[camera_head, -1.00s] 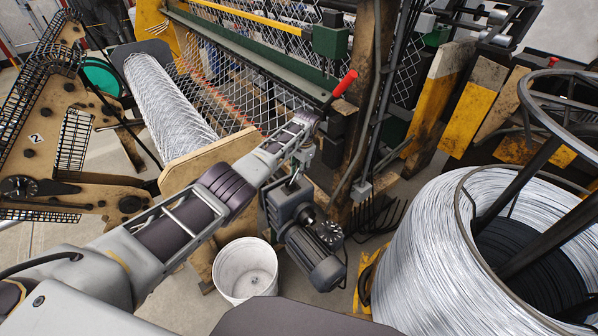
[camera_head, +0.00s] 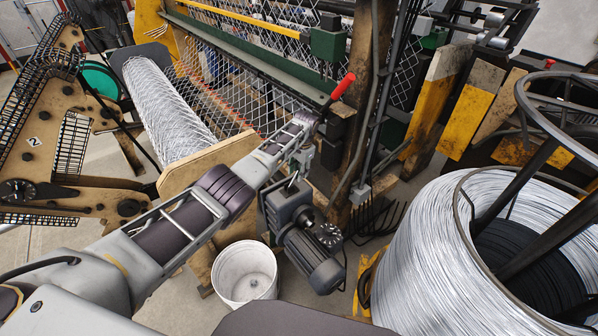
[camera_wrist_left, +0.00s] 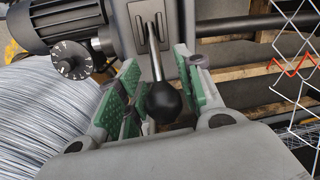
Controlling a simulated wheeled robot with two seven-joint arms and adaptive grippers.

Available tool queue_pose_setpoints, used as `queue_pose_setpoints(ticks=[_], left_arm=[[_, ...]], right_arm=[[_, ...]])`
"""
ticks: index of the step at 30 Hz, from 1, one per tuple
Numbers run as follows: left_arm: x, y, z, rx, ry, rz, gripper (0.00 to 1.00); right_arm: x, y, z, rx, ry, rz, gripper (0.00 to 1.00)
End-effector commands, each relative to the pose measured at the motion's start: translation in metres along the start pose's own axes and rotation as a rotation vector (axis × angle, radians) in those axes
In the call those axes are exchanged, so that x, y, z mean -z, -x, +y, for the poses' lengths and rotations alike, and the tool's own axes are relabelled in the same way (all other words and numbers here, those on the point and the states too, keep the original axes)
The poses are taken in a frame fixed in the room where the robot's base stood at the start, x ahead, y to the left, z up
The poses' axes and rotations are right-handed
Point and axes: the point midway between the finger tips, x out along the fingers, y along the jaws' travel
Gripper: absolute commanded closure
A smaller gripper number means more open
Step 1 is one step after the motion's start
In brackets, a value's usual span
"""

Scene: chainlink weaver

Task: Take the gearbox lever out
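The gearbox lever (camera_wrist_left: 163,98) is a bright metal rod with a black ball knob. It rises from a slotted plate (camera_wrist_left: 140,33) on the grey gearbox (camera_head: 288,203). My left gripper (camera_head: 302,158) is just above the gearbox in the head view. In the left wrist view, its green-padded fingers (camera_wrist_left: 158,92) are spread on both sides of the lever. The knob sits between them near the palm, with gaps visible at the sides. In the head view the lever is mostly hidden by the gripper. My right gripper is not in view.
A dark motor (camera_head: 316,262) and a numbered dial (camera_head: 329,236) adjoin the gearbox. A white bucket (camera_head: 245,273) stands below the arm. A large wire coil (camera_head: 425,260) stands at right. A red-handled lever (camera_head: 343,86) rises behind the gripper. A mesh roll (camera_head: 165,105) lies at left.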

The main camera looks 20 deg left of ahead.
Motion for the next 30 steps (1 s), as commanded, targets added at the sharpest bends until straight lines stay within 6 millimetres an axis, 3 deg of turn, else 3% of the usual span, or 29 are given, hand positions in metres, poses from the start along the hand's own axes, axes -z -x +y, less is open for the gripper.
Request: queue_pose_setpoints(ticks=[10,30], left_arm=[[0.0,0.022,0.0,0.0,0.0,0.002,0.64],[0.003,0.11,0.001,0.002,-0.002,0.005,0.64]], right_arm=[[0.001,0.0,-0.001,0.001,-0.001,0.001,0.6],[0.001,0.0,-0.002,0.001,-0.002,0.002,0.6]])
